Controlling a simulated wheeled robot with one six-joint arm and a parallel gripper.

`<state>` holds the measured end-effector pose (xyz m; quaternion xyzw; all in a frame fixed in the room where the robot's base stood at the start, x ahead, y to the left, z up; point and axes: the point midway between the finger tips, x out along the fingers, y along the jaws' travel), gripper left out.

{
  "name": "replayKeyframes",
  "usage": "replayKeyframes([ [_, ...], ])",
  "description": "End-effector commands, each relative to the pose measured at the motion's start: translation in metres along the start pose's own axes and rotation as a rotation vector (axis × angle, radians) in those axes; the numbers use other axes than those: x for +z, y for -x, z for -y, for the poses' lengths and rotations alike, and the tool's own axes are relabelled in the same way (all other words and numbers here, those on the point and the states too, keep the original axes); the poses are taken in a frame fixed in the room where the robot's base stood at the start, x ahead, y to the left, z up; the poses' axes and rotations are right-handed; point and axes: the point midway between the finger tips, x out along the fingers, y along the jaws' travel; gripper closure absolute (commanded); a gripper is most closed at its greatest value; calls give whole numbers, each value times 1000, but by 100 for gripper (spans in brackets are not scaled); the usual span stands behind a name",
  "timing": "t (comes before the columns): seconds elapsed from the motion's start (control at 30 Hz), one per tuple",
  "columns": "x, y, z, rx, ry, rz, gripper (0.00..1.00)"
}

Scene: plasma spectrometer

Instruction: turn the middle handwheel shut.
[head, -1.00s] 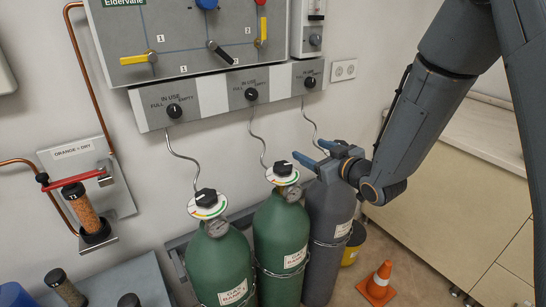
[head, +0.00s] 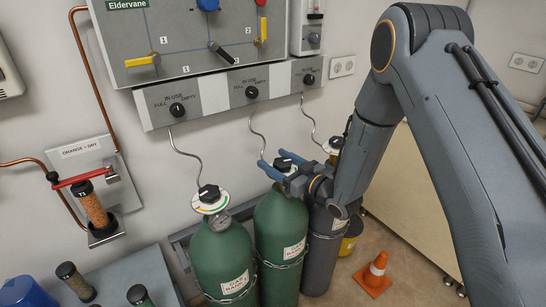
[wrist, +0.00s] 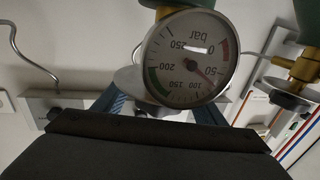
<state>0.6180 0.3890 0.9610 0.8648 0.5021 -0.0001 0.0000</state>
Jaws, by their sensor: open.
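The middle green cylinder (head: 280,225) carries a black handwheel (head: 284,161) above a white disc with a coloured band. My gripper (head: 277,166) is open at the top of this cylinder, its blue fingers close to the handwheel. I cannot tell whether they touch it. In the wrist view the picture is upside down, and a round pressure gauge (wrist: 188,58) marked in bar fills the middle. The gripper's blue fingers (wrist: 158,108) show on both sides below the gauge. The handwheel is mostly hidden there.
A left green cylinder (head: 222,262) with its own black handwheel (head: 209,194) stands close by. A grey cylinder (head: 322,245) stands on the right, partly behind my arm. The grey knob panel (head: 215,95) is above. An orange cone (head: 376,268) stands on the floor.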

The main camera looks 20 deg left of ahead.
Motion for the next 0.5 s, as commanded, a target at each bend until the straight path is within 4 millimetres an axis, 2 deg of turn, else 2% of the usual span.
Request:
replayKeyframes([
  [0.17,0,-13,1,-1,0,0,36],
  [0.43,0,-15,0,0,0,0,36],
  [0.47,0,-15,0,0,0,0,37],
  [0.5,0,-15,0,0,0,0,44],
])
